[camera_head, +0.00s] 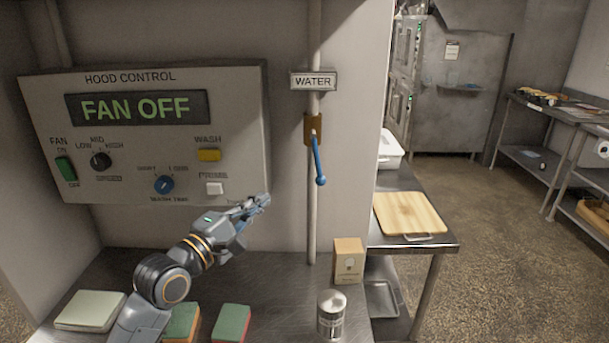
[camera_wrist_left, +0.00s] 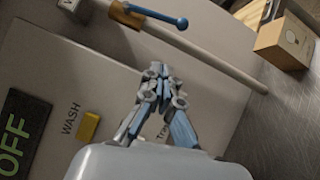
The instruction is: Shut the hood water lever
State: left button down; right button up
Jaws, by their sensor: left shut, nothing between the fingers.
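The blue water lever (camera_head: 319,162) hangs from a brass valve (camera_head: 313,129) on a vertical pipe, under the WATER sign (camera_head: 313,81). The lever points mostly down, tilted slightly right and out from the pipe. My left gripper (camera_head: 262,201) is shut and empty, in front of the lower right corner of the hood control panel (camera_head: 235,100). It is left of and below the lever, apart from it. The left wrist view also shows the lever (camera_wrist_left: 155,15) and brass valve (camera_wrist_left: 126,14) beyond my fingertips (camera_wrist_left: 158,70). My right gripper is not in view.
A steel counter below holds a cardboard box (camera_head: 348,261), a can (camera_head: 331,314), and several sponge-like pads (camera_head: 231,323). A side table with a wooden board (camera_head: 408,213) stands to the right. Open floor lies beyond it. The space between gripper and lever looks clear.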

aim_at(317, 158)
pick_arm(q)
jog(key=d+p+x, duration=0.1)
jog(key=p+x, duration=0.1)
jog(key=x, duration=0.4)
jog(key=s+d+p+x, duration=0.1)
jog(key=p+x, duration=0.1)
jog(key=x, duration=0.4)
jog(key=shift+d, duration=0.45)
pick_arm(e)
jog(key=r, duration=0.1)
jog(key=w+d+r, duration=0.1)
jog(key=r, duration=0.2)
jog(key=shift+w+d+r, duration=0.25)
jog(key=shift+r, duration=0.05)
pick_arm(q)
jog(key=shift+r, duration=0.1)
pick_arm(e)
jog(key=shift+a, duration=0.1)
pick_arm(q)
jog(key=shift+s, duration=0.1)
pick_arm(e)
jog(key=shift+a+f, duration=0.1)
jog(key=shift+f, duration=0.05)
pick_arm(q)
jog(key=shift+d+n, duration=0.25)
jog(key=shift+n, duration=0.15)
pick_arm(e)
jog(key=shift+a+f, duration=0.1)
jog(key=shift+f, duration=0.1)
